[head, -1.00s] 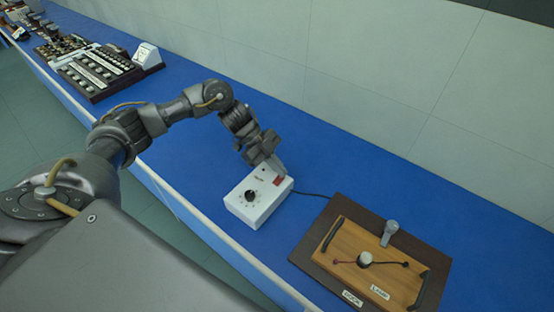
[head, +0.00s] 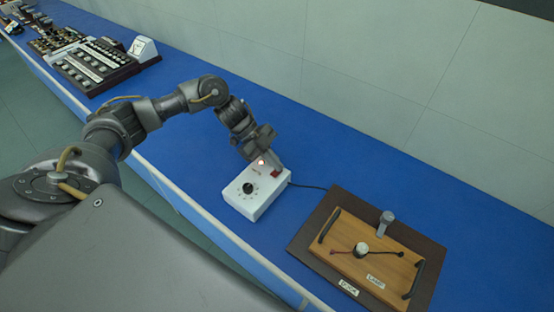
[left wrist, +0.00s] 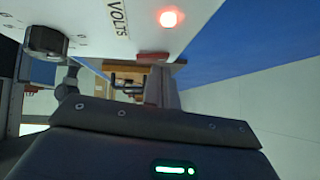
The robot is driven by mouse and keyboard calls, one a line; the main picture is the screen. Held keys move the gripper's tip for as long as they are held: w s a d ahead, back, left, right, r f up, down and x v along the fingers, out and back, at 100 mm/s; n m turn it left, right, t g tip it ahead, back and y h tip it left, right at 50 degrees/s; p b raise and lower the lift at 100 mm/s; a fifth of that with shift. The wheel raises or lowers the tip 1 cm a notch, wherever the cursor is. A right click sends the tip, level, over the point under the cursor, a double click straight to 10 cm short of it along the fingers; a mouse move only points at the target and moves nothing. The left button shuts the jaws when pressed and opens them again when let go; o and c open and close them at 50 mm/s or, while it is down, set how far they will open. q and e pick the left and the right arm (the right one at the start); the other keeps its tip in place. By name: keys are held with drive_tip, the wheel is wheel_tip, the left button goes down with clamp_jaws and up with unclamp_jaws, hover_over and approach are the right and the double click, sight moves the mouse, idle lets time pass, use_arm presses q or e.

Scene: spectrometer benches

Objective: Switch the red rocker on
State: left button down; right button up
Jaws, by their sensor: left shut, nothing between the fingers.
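The red rocker (head: 275,175) is on the top of the white power box (head: 262,205), at the corner near my gripper; part of it is hidden by the fingers. A small indicator lamp (head: 261,162) beside it glows red-white, and it also shows lit in the left wrist view (left wrist: 168,18). My left gripper (head: 277,167) is shut and empty, its fingertips down at the rocker. In the left wrist view a red edge of the rocker (left wrist: 152,57) shows by the fingers. My right gripper is not in view.
The box has a black knob (head: 249,188). A cable runs from it towards a dark board (head: 428,250) carrying a wooden panel (head: 345,258) with handles. More instruments (head: 90,65) stand far left on the blue bench (head: 190,150). The bench behind the box is clear.

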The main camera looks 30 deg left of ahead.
use_arm(q)
drive_tip(key=shift+s+r+p, duration=0.25)
drive_tip(key=shift+s+p, duration=0.05)
drive_tip(key=shift+s, duration=0.2)
drive_tip(key=r+p, duration=0.3)
drive_tip(key=r, duration=0.1)
drive_tip(key=shift+w, duration=0.3)
drive_tip(key=shift+w+a+r, duration=0.15)
drive_tip(key=shift+a+r, duration=0.05)
drive_tip(key=shift+a, duration=0.05)
drive_tip(key=w+b+v, duration=0.1)
drive_tip(key=b+v, duration=0.2)
drive_tip(key=v, duration=0.6)
drive_tip(key=shift+w+b, duration=0.35)
drive_tip(key=shift+w, duration=0.05)
drive_tip(key=shift+r, duration=0.2)
